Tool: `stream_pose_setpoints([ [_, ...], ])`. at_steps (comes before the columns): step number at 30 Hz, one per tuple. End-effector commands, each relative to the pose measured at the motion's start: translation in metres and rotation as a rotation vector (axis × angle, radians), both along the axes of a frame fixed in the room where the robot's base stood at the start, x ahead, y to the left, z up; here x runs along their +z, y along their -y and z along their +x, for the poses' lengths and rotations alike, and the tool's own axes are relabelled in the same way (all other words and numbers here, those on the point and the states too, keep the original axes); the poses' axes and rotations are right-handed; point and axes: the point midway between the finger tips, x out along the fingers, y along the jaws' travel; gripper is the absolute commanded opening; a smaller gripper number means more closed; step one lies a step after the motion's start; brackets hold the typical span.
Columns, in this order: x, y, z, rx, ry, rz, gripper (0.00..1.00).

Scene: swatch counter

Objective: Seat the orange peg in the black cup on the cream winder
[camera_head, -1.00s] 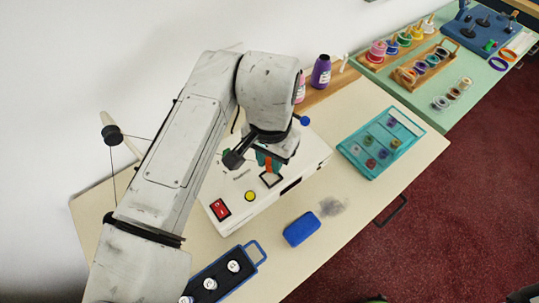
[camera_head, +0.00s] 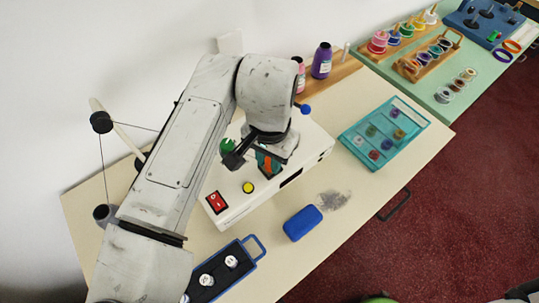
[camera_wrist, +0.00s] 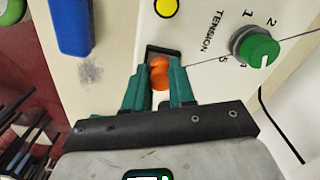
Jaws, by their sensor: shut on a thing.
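The cream winder (camera_head: 312,160) stands on the table with a red switch, a yellow button and a green tension knob. My gripper (camera_head: 266,165) is over its top face, fingers pointing down. In the wrist view my gripper (camera_wrist: 157,85) has teal fingers shut on the orange peg (camera_wrist: 160,72). The dark square rim of the black cup (camera_wrist: 164,49) shows just beyond the peg, and the fingertips overlap its near part. The peg's lower end is hidden, so I cannot tell whether it is inside the cup. A little orange (camera_head: 262,157) shows in the head view.
A blue block (camera_head: 303,223) lies in front of the winder. A teal tray (camera_head: 352,142) of spools is to its right, and a dark blue rack (camera_head: 240,276) with white-topped pieces is at front left. Purple and pink bottles (camera_head: 321,61) stand behind.

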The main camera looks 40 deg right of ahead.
Motion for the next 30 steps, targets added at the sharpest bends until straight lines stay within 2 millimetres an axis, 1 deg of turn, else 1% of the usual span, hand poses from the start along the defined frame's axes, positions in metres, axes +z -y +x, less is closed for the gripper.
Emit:
stream_pose_setpoints([
  [14,-0.0005,-0.0002,0.0000,0.000,0.000,0.000,0.00],
  [15,-0.0005,-0.0002,0.0000,0.000,0.000,0.000,0.28],
  [23,-0.0004,-0.0002,0.0000,0.000,0.000,0.000,0.53],
  [30,-0.0002,-0.0002,0.0000,0.000,0.000,0.000,0.54],
])
